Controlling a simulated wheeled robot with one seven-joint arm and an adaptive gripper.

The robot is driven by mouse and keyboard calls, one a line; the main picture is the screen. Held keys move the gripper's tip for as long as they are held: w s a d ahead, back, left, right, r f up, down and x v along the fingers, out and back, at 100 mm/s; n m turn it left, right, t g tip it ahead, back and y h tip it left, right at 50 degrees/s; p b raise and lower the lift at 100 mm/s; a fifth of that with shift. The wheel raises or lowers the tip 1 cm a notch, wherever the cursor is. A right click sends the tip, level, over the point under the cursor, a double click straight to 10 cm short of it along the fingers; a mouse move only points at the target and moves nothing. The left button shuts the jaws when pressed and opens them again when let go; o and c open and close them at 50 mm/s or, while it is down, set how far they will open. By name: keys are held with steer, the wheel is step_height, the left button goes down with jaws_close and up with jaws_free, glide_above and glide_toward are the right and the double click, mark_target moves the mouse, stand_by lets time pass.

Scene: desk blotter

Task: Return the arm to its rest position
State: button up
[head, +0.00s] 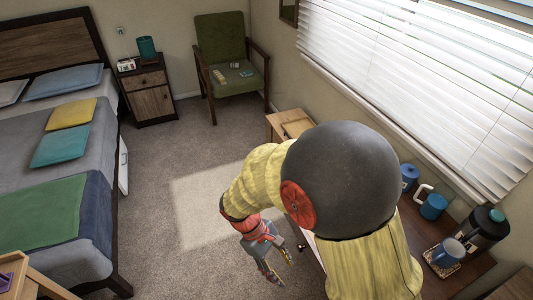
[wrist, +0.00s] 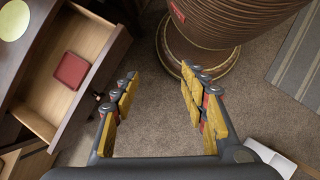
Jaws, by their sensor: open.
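My gripper (head: 276,268) hangs low over the carpet in the head view, beside the desk's left side, with my arm bent above it. In the wrist view my gripper (wrist: 158,76) has its yellow-padded fingers spread wide, with nothing between them but carpet beyond. The desk (head: 455,278) is partly hidden behind my arm in the head view. In the wrist view an open drawer (wrist: 32,118) lies left of the fingers, apart from them, with a dark red square item (wrist: 72,70) inside.
Blue mugs (head: 433,207) and a coffee maker (head: 482,238) stand on the desk at right. The bed (head: 90,205) fills the left. A green chair (head: 222,45) and nightstand (head: 150,95) stand at the back. Carpet between bed and desk is clear. A striped rug (wrist: 302,60) lies at right.

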steer(key=s+d+r+m+t+y, duration=0.1)
steer(key=d+r+m+t, duration=0.2)
steer(key=r, duration=0.6)
steer(key=s+d+r+m+t+y, duration=0.2)
steer(key=d+r+m, duration=0.2)
steer(key=d+r, duration=0.3)
steer(key=s+d+r+m+t+y+p, duration=0.1)
steer(key=s+d+r+m+t+y, duration=0.1)
steer(key=r, duration=0.9)
steer(key=d+m+t, duration=0.1)
steer(key=d+m, duration=0.1)
steer(key=shift+d+r+t, duration=0.3)
steer(key=shift+d+r, duration=0.05)
steer(key=shift+d, duration=0.05)
